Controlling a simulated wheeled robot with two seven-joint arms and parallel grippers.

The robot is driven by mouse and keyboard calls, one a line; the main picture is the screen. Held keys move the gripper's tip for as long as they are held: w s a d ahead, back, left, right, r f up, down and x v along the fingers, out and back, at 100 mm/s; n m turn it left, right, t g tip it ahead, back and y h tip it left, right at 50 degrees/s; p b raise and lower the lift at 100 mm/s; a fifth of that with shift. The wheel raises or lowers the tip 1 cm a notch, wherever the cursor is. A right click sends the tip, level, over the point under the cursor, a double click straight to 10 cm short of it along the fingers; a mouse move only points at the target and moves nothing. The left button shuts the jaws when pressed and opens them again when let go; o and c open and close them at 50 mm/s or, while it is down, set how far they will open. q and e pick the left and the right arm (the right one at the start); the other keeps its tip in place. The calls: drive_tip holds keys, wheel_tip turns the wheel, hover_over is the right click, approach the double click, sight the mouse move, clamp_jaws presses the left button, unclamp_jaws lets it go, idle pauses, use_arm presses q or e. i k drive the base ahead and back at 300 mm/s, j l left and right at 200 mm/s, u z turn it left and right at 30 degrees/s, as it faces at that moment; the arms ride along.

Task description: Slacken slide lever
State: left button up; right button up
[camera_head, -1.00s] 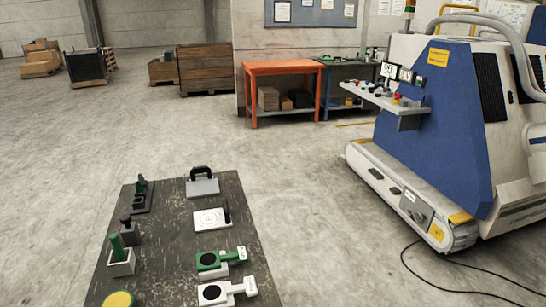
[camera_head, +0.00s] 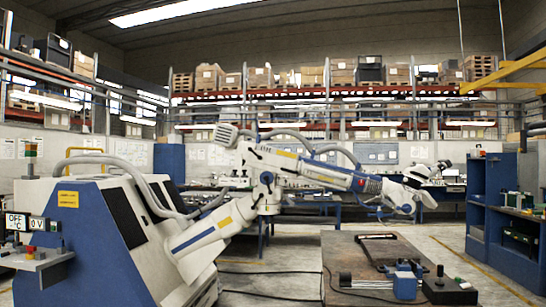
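Neither of my grippers shows in the head view. I cannot make out a slide lever or a microscope arm for certain.
A white and blue machine (camera_head: 100,235) fills the left, with a large white and blue jointed arm (camera_head: 300,170) stretching right behind the bench. Blue cabinets (camera_head: 490,200) stand at the right. Loaded shelves (camera_head: 300,85) line the back. Grey floor lies left of the bench.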

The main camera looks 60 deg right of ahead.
sight(250, 148)
drive_tip(key=z, duration=1.95)
drive_tip(key=i+l, duration=0.15)
drive_tip(key=i, duration=0.25)
drive_tip(key=i+l, duration=0.15)
drive_tip(key=i, duration=0.25)
